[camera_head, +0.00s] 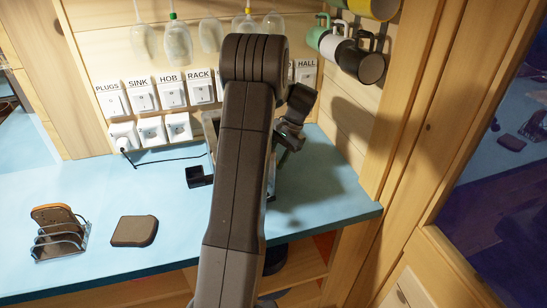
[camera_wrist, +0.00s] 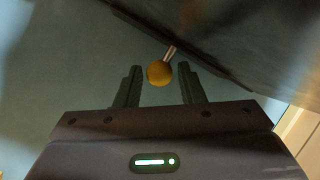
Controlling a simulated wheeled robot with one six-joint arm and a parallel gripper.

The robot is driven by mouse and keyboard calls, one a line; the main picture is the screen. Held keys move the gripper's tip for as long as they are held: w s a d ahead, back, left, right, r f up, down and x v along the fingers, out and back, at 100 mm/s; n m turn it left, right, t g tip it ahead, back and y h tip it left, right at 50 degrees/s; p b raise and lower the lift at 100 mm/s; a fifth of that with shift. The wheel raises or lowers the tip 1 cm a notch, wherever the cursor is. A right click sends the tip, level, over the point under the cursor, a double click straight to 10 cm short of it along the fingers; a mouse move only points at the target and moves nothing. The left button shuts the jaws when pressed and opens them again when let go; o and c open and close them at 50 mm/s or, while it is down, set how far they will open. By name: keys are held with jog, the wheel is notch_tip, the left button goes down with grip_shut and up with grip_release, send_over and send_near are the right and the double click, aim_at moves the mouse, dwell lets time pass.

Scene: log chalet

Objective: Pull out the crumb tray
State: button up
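In the wrist view a round yellow knob (camera_wrist: 160,73) on a thin metal rod sticks out beside a dark, smooth body (camera_wrist: 235,45). I cannot tell for sure that the knob belongs to the crumb tray; the tray itself is not clearly visible. My gripper (camera_wrist: 159,67) is open, with one finger on each side of the knob and a gap on both sides. In the head view my arm hides the gripper, the knob and most of a grey appliance (camera_head: 211,126) at the back of the counter.
The blue counter (camera_head: 95,225) holds a wire rack (camera_head: 60,243) with a brown slice and a flat brown pad (camera_head: 134,231). Labelled switches (camera_head: 171,93) line the back wall. Glasses (camera_head: 178,43) and mugs (camera_head: 358,62) hang above.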

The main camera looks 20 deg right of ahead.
jog(key=shift+f, duration=0.1)
grip_shut()
jog(key=d+p, duration=0.2)
jog(key=d, duration=0.7)
jog(key=shift+s+d+p, duration=0.1)
jog(key=shift+d+p, duration=0.2)
jog(key=shift+d, duration=0.1)
grip_release()
jog(key=shift+a, duration=0.15)
